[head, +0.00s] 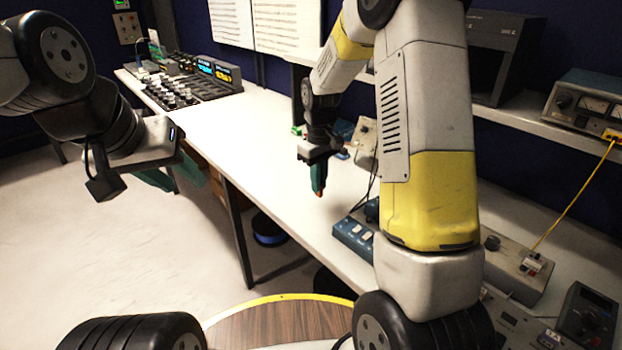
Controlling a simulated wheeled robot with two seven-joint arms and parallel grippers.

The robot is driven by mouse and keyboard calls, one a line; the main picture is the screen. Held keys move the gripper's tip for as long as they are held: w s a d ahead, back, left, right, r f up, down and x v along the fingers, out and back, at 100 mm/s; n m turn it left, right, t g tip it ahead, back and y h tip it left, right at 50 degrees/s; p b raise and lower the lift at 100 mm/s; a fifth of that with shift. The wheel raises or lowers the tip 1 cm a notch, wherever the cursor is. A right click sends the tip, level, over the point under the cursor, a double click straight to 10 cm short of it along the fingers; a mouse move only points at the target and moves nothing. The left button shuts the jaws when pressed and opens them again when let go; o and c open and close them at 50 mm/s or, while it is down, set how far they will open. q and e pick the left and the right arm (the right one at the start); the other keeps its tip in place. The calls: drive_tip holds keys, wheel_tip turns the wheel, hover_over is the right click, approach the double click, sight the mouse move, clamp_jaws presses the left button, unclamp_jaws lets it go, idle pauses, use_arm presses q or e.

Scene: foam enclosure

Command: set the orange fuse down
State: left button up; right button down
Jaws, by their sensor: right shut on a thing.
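My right gripper (318,178) points down over the white bench (265,145), near its front edge. Its teal fingers are shut on the orange fuse (323,178), of which only a thin orange strip shows between them. My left gripper (174,176) is at the left, out over the floor in front of the bench. Its teal fingers are apart with nothing seen between them.
A blue switch box (353,238) sits on the bench just right of my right gripper. A grey box (366,138) with cables stands behind it. A panel with many knobs (176,92) is at the far left end. The bench between is clear.

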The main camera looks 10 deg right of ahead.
drive_tip(key=shift+w+f, duration=0.25)
drive_tip(key=shift+w, duration=0.1)
drive_tip(key=shift+f, duration=1.55)
drive_tip(key=shift+f, duration=0.2)
drive_tip(key=c, duration=1.5)
unclamp_jaws()
drive_tip(key=shift+r, duration=0.1)
